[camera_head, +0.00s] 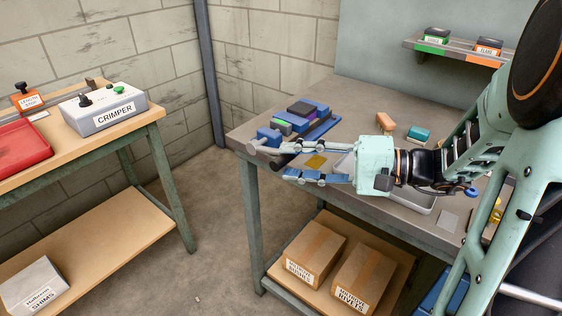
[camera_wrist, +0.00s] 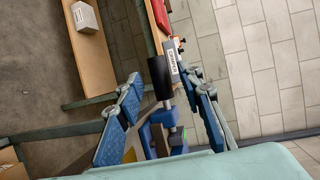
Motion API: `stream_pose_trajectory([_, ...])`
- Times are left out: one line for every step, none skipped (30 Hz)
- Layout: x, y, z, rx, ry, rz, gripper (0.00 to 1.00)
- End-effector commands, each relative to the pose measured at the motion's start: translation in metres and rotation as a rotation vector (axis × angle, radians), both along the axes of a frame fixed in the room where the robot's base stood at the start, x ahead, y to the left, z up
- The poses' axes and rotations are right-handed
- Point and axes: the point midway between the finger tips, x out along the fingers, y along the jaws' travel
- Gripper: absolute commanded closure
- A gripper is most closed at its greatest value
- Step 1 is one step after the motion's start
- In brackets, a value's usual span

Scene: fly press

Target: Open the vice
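The blue vice (camera_head: 308,118) sits at the left end of the grey workbench, partly hidden by my gripper in the head view. In the wrist view its blue body (camera_wrist: 163,118) and a black cylindrical part (camera_wrist: 160,77), which looks like its handle, show between my fingers. My gripper (camera_head: 277,160) is open beside the vice's near side, with one finger on each side of a gap. In the wrist view my gripper (camera_wrist: 166,100) shows space between each finger and the black cylinder. I cannot tell whether a finger touches the vice.
The workbench (camera_head: 350,98) also holds an orange-brown block (camera_head: 385,122), a teal block (camera_head: 418,134) and a grey tray (camera_head: 421,203). Cardboard boxes (camera_head: 316,250) stand on its lower shelf. A separate table with the crimper (camera_head: 103,108) is at left, with free floor between.

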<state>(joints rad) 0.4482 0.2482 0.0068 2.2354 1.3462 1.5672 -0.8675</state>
Motion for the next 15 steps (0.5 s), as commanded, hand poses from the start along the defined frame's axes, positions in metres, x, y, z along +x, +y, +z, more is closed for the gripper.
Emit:
stream_pose_trajectory([0.001,0.009,-0.002,-0.001,0.001,0.003,0.66])
stream_pose_trajectory([0.002,0.013,-0.002,0.000,0.000,0.003,0.66])
stream_pose_trajectory([0.004,0.018,-0.003,-0.001,0.001,0.003,0.66])
stream_pose_trajectory([0.005,0.021,-0.004,-0.001,0.001,0.002,0.66])
stream_pose_trajectory([0.006,0.023,-0.004,0.000,0.000,0.001,0.66])
stream_pose_trajectory([0.007,0.026,-0.004,0.000,0.001,0.001,0.66])
stream_pose_trajectory([0.007,0.028,-0.004,-0.001,0.001,0.000,0.66])
stream_pose_trajectory([0.008,0.030,-0.005,-0.001,0.001,0.000,0.66])
stream_pose_trajectory([0.008,0.031,-0.005,-0.001,0.001,0.000,0.66])
stream_pose_trajectory([0.008,0.032,-0.005,-0.001,0.001,0.000,0.66])
stream_pose_trajectory([0.008,0.032,-0.005,-0.001,0.001,0.000,0.66])
stream_pose_trajectory([0.008,0.032,-0.005,-0.001,0.001,0.000,0.66])
stream_pose_trajectory([0.009,0.032,-0.005,-0.001,0.001,-0.001,0.66])
stream_pose_trajectory([0.009,0.032,-0.005,-0.001,0.001,-0.001,0.66])
stream_pose_trajectory([0.009,0.032,-0.005,-0.001,0.001,-0.001,0.66])
